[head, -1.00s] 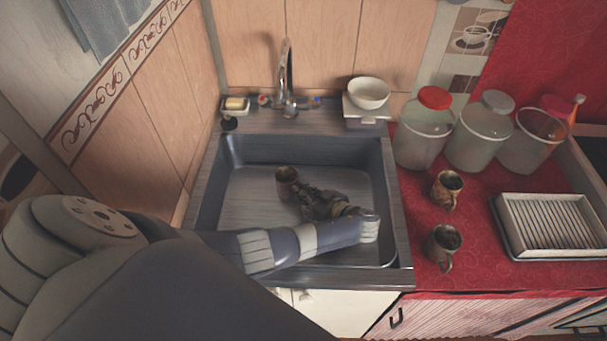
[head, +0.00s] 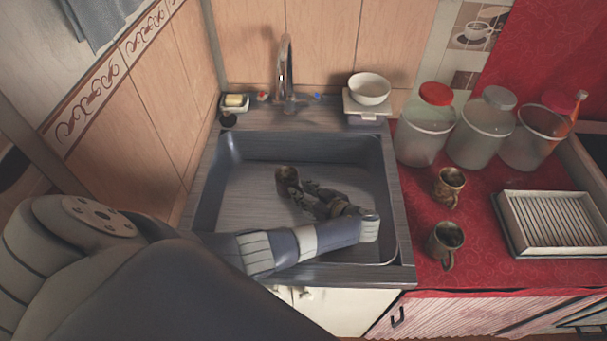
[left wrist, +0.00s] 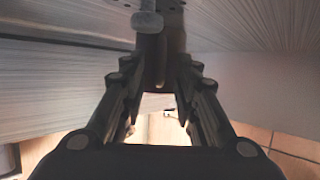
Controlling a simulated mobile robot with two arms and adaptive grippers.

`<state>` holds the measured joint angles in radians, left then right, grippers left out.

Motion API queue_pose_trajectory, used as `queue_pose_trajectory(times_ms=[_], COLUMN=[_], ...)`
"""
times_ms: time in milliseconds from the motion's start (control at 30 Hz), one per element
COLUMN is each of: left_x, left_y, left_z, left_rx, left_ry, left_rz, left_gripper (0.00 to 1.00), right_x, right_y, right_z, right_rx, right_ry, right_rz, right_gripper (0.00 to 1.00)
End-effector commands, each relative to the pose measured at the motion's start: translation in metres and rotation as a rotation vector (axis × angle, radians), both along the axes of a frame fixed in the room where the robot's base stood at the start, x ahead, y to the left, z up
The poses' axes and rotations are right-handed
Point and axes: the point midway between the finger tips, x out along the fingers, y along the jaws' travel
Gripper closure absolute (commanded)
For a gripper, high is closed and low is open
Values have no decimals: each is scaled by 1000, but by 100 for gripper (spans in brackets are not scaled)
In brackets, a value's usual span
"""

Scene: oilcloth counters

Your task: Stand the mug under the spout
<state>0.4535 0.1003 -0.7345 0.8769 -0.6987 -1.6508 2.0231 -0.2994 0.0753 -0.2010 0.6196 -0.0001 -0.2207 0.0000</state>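A brown mug (head: 287,179) is in the left half of the sink basin, with its dark mouth facing up. I cannot tell whether it touches the basin floor. My left gripper (head: 306,189) is low in the basin at the mug's right side, its fingers pointing at it. In the left wrist view, a dark brown shape, likely part of the mug, shows between the fingers (left wrist: 160,85); contact and grip are unclear. The tap with its spout (head: 284,65) stands behind the basin, farther back than the mug. My right gripper is out of view.
Two more brown mugs (head: 450,187) (head: 444,245) stand on the red counter, right of the sink (head: 393,200). Jars (head: 425,130), a ribbed tray (head: 553,225), a white bowl (head: 369,89) and a soap dish (head: 234,102) stand around. The back of the basin is clear.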

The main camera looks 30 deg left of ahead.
Motion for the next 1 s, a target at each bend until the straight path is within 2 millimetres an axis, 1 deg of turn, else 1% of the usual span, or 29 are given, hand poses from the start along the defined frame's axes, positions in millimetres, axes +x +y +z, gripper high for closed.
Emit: queue_pose_trajectory(times_ms=[167, 267, 300, 500, 600, 700, 833, 1000], left_x=[0, 0, -2, -13, -17, -21, -24, -26], left_y=[0, 0, -13, -56, -75, -90, -102, -107], left_z=[9, 20, 15, 33, 42, 49, 55, 59], left_rx=[1, 1, -4, -5, -4, -4, -1, 1], left_ry=[-1, 1, 0, -2, -2, -2, 0, -1], left_rz=[-1, 0, -3, -2, -2, -1, 0, 1], left_gripper=[72, 72, 72, 72, 72, 72, 72, 72], right_x=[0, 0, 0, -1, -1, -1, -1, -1], right_y=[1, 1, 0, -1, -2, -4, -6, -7], right_z=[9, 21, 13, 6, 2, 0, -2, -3], right_rx=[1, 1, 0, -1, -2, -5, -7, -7], right_ry=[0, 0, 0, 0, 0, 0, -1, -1], right_rz=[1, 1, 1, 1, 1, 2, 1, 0], right_gripper=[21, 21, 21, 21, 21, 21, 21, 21])
